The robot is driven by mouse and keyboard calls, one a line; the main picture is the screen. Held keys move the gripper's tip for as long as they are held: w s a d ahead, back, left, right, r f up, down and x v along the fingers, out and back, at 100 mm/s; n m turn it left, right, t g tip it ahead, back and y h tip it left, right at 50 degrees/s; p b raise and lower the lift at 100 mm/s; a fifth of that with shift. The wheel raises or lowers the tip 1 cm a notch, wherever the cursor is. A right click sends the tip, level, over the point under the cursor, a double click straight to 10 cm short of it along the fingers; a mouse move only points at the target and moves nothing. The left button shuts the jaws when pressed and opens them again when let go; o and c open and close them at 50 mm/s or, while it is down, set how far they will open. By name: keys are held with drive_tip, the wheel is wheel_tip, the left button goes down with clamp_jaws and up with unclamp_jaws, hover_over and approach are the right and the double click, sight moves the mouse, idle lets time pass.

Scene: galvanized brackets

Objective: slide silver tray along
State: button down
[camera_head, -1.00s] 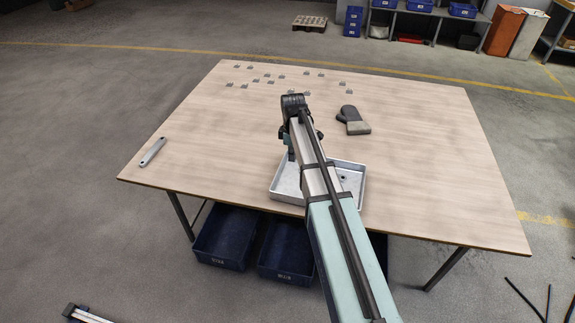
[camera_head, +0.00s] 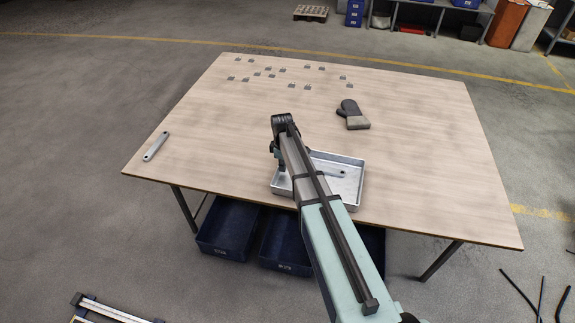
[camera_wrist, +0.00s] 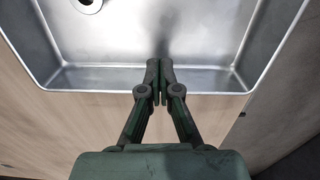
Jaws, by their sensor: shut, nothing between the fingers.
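The silver tray (camera_head: 345,190) lies near the table's front edge in the head view, partly covered by my arm. It is a shallow rectangular pan and also fills the top of the wrist view (camera_wrist: 205,45). A grey metal tool (camera_head: 330,173) with a hole in its end lies inside it; its round end shows in the wrist view (camera_wrist: 88,4). My gripper (camera_wrist: 160,68) is shut and empty, its fingertips overlapping the tray's wall in the wrist view. I cannot tell whether they touch it. In the head view my gripper is at the tray's left side, its fingertips not clear.
The wooden table (camera_head: 420,150) has wide free room. A dark mitt (camera_head: 351,112) lies behind the tray, and several small metal brackets are scattered at the far left. A grey bar-shaped tool (camera_head: 156,146) lies near the left edge. Blue bins (camera_head: 228,228) stand beneath.

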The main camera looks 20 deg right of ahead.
drive_tip(key=shift+a, duration=0.1)
drive_tip(key=w+a+b, duration=0.1)
drive_tip(key=w+a, duration=0.2)
drive_tip(key=a, duration=0.4)
drive_tip(key=w+a+b, duration=0.1)
drive_tip(key=w+a, duration=0.3)
drive_tip(key=a, duration=0.3)
drive_tip(key=w+a+b, duration=0.1)
drive_tip(key=w+a, duration=0.3)
drive_tip(key=a, duration=0.3)
drive_tip(key=shift+w+a+b, duration=0.15)
drive_tip(key=shift+a+b, duration=0.15)
drive_tip(key=shift+a, duration=0.05)
drive_tip(key=shift+d, duration=0.1)
